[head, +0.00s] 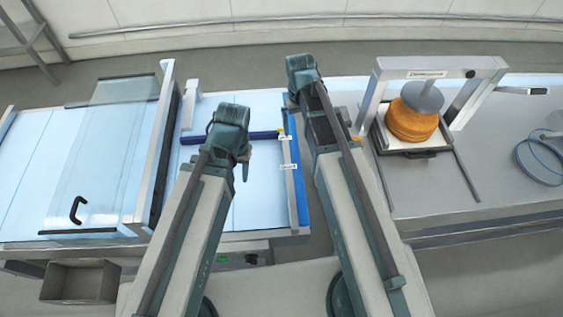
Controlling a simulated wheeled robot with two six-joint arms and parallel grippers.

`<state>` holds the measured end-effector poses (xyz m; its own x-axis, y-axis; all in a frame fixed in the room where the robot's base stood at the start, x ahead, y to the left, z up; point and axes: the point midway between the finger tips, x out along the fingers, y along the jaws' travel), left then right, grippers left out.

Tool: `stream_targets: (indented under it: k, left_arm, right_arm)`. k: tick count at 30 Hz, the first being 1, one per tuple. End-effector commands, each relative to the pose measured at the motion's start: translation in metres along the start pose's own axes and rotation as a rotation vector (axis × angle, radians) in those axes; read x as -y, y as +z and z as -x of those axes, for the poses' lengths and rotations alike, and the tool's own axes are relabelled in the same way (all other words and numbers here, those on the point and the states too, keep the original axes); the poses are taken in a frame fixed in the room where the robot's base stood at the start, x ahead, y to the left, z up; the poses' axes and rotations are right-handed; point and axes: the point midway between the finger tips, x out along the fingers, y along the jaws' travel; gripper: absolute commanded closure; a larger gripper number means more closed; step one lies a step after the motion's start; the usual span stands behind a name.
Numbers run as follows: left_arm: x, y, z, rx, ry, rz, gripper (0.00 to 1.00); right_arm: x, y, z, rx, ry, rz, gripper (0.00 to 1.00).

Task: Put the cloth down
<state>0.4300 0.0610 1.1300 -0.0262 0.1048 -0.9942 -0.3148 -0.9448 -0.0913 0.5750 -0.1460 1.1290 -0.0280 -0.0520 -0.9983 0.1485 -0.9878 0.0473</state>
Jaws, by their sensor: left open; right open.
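I cannot make out a cloth anywhere in the head view. My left gripper (246,168) is mostly hidden behind its own wrist, above the light-blue work surface (262,205). It is open, and I see nothing held in it. My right gripper (338,122) is open too and partly hidden by its arm. It is over the gap between the light-blue surface and the grey table (440,185), left of the press. A dark blue bar (205,139) with a yellow end lies across the light-blue surface, partly behind my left wrist.
A press frame (440,65) stands on the grey table over an orange-brown round (411,121) on a tray. A clear cover (105,150) with a black handle is at left. A blue hose (532,160) lies at far right. A grey bin (80,282) is low at left.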

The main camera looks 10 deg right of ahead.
Motion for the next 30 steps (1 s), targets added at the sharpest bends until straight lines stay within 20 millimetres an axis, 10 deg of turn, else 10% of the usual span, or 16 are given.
stream_targets:
  k: [3, 9, 23, 30]
  left_arm:
    - [0.0, 0.0, 0.0, 0.0, 0.0, 0.0, 0.5]
    - [0.0, 0.0, 0.0, 0.0, 0.0, 0.0, 0.5]
    - [0.0, 0.0, -0.002, 0.0, 0.0, 0.0, 0.5]
    - [-0.003, -0.002, -0.035, 0.0, -0.001, -0.003, 0.5]
  right_arm:
    - [0.059, 0.068, 0.001, 0.007, 0.025, 0.084, 0.0]
    - [0.101, 0.122, 0.001, 0.01, 0.05, 0.156, 0.0]
    - [0.109, 0.13, 0.0, 0.011, 0.056, 0.17, 0.0]
    - [0.11, 0.129, -0.034, 0.011, 0.056, 0.172, 0.0]
